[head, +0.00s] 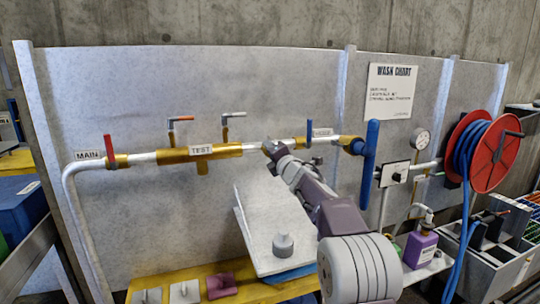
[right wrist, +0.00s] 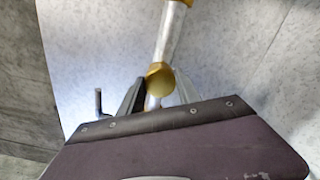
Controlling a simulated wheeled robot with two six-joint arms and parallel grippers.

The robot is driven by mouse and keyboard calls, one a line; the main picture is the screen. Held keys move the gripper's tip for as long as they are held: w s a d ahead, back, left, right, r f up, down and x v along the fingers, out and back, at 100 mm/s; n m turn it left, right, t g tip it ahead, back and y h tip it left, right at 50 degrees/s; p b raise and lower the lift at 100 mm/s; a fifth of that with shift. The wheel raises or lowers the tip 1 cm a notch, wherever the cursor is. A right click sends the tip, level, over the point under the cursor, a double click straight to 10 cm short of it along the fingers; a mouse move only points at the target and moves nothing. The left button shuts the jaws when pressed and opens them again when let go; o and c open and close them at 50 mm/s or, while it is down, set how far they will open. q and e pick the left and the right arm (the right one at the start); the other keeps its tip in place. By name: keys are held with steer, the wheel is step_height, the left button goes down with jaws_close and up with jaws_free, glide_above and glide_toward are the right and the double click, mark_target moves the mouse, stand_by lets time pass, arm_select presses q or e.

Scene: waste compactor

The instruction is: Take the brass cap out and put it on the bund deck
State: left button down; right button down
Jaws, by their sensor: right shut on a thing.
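My right gripper (head: 272,148) is at the pale pipe, just right of the brass TEST fitting (head: 200,152). In the right wrist view, its fingers (right wrist: 157,92) are shut on a brass piece, which I take for the brass cap (right wrist: 159,75). The pale pipe (right wrist: 171,35) runs up from this piece; whether the two are joined I cannot tell. In the head view the gripper mostly hides the cap. A yellow deck (head: 142,283) along the bottom, which may be the bund deck, carries small pieces. My left gripper is not in view.
A tilted grey board (head: 262,222) with a round knob stands below the pipe. A red lever (head: 109,147), small levers and a blue handle (head: 370,150) stick out from the pipework. A red hose reel (head: 495,155) and a purple bottle (head: 420,248) are at the right.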

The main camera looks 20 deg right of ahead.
steer(key=shift+f, duration=0.2)
steer(key=n+b, duration=0.2)
steer(key=n, duration=0.8)
steer(key=shift+b, duration=0.35)
steer(key=shift+n, duration=0.3)
